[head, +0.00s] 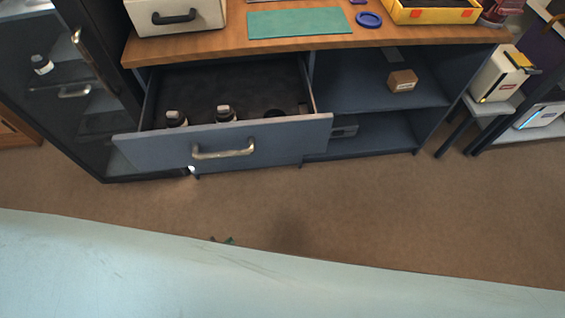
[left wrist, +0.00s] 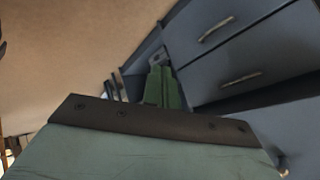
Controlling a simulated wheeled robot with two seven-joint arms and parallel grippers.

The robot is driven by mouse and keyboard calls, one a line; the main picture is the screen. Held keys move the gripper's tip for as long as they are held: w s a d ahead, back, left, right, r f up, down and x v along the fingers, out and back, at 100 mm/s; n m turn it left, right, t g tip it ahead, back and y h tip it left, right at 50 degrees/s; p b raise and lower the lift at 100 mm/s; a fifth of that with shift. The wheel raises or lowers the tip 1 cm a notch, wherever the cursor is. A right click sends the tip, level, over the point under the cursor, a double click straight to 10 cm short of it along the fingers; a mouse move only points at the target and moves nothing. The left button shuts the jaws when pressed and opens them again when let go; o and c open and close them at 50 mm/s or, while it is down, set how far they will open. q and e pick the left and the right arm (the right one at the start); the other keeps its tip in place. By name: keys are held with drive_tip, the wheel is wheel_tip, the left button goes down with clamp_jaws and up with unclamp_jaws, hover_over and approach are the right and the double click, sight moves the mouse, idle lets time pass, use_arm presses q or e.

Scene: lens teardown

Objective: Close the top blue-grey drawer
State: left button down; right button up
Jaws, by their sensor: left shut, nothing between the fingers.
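The top blue-grey drawer (head: 270,136) is pulled well out of the cabinet below the wooden worktop in the head view. Its front has a silver bar handle (head: 223,151). Dark bottles with pale caps (head: 225,113) stand inside. Blue-grey fronts with bar handles (left wrist: 217,29) show beyond at right. My right gripper is not in view.
The wooden worktop (head: 215,45) carries a case (head: 175,15), a green mat (head: 299,23) and a yellow tray (head: 435,12). Open shelves with a small box (head: 402,80) are right of the drawer. A dark glass cabinet (head: 65,95) stands at left. Brown floor is clear before the drawer.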

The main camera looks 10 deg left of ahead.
sight(286, 144)
use_arm(q)
drive_tip(key=w+d+r+m+t+h+b, duration=0.3)
drive_tip(key=w+d+r+m+b, duration=0.15)
drive_tip(key=r+m, duration=0.3)
drive_tip(key=w+d+r+m+t+h+b, duration=0.35)
drive_tip(key=w+r+m, duration=0.25)
drive_tip(key=r, duration=0.3)
drive_tip(key=shift+w+d+b, duration=0.15)
drive_tip(key=shift+w+d, duration=0.4)
drive_tip(key=shift+w, duration=1.6)
drive_tip(key=shift+w+d+b, duration=0.15)
drive_tip(key=shift+w+d, duration=0.35)
drive_tip(key=shift+w, duration=1.6)
drive_tip(key=shift+w+d+b, duration=0.15)
drive_tip(key=shift+w+d, duration=0.4)
drive_tip(key=shift+w, duration=1.6)
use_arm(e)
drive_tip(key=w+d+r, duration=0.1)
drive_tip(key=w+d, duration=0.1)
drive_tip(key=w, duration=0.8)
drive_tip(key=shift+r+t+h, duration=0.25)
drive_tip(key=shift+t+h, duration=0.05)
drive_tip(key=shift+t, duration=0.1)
